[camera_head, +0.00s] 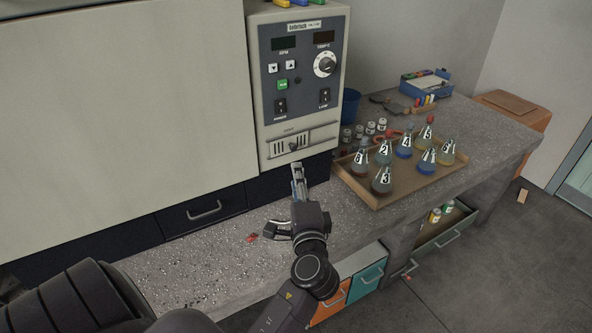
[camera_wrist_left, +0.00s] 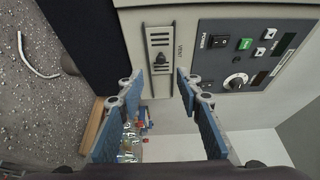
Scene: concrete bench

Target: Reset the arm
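My left gripper (camera_head: 297,168) is raised in front of the large machine's control panel (camera_head: 298,75), just below the vent. In the left wrist view my left gripper (camera_wrist_left: 162,84) has its two blue-padded fingers apart, with nothing between them. The vent plate (camera_wrist_left: 160,62) with its dark slider knob lies ahead between the fingertips. The vent also shows in the head view (camera_head: 291,146). I cannot tell whether a fingertip touches the panel. My right gripper is not in view.
A wooden tray (camera_head: 375,204) with several numbered flasks stands right of the arm. A grey curved handle (camera_head: 272,229) and a small red piece (camera_head: 252,237) are near my left wrist. An open drawer (camera_head: 447,233) juts out below the bench. The front-left bench is largely clear.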

